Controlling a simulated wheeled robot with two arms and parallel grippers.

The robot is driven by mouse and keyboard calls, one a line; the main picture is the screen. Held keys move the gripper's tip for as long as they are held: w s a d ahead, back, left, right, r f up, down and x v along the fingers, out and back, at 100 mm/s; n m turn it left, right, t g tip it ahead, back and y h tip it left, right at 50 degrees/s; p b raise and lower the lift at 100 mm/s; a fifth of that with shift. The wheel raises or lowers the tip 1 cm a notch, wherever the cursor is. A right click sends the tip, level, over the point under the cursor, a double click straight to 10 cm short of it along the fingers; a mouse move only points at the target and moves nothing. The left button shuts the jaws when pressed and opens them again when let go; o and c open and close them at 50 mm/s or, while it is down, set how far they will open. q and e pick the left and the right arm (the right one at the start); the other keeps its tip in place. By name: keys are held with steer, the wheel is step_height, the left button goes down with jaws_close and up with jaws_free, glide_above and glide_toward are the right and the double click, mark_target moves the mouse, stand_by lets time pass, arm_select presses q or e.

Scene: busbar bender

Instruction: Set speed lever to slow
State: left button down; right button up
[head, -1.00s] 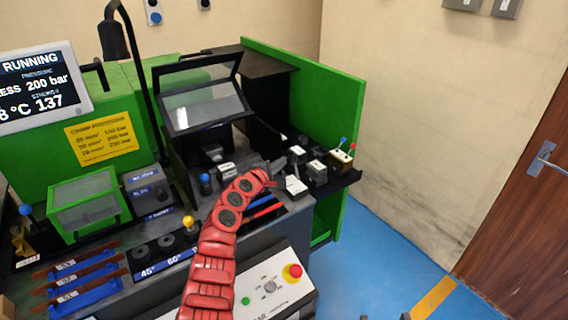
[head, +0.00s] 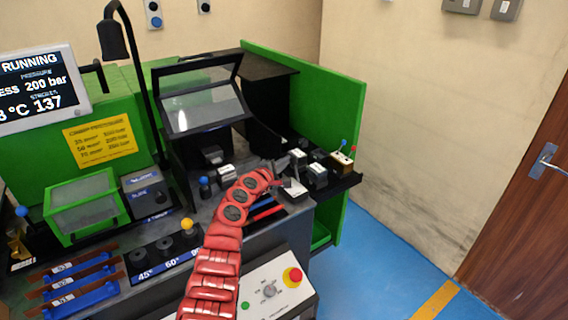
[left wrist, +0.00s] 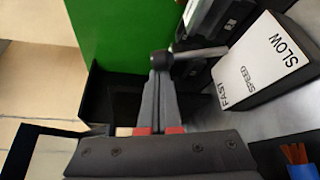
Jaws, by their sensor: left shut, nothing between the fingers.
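The speed lever (left wrist: 200,54) shows in the left wrist view as a grey rod with a dark round knob. Beside it is a white label plate (left wrist: 262,62) reading SLOW, SPEED and FAST; the plate also shows in the head view (head: 295,188). My left gripper (left wrist: 160,78) is shut and empty, its fingertips right at the knob. I cannot tell whether they touch it. In the head view my left gripper (head: 281,165) reaches over the machine's right part, and the lever is not clear there. My right gripper is not in view.
Small blocks (head: 317,175) and a box with red and blue toggles (head: 342,162) stand to the right of the gripper. A green side panel (head: 335,110) rises behind. A control panel with a red button (head: 292,275) is in front. Blue-knobbed (head: 204,182) and yellow-knobbed (head: 187,224) levers stand left.

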arm_select(q)
steer(key=shift+s+d+r+m+t+b, duration=0.1)
steer(key=shift+s+d+m+t+b, duration=0.1)
steer(key=shift+s+m+t+b, duration=0.25)
steer(key=shift+s+d+m+b, duration=0.3)
steer(key=shift+s+m+b, duration=0.05)
steer(key=shift+m+b, duration=0.3)
steer(key=s+m+b, duration=0.1)
steer(key=b, duration=0.3)
steer(key=s+d+m+t+h+b, duration=0.1)
steer(key=m+b, duration=0.1)
steer(key=b, duration=0.2)
steer(key=s+d+m+t+h+b, duration=0.1)
steer(key=m+b, duration=0.1)
steer(key=b, duration=0.1)
steer(key=shift+s+d+b, duration=0.1)
steer(key=shift+d+b, duration=0.1)
steer(key=shift+b, duration=0.2)
steer(key=shift+r+p, duration=0.5)
steer(key=shift+s, duration=0.1)
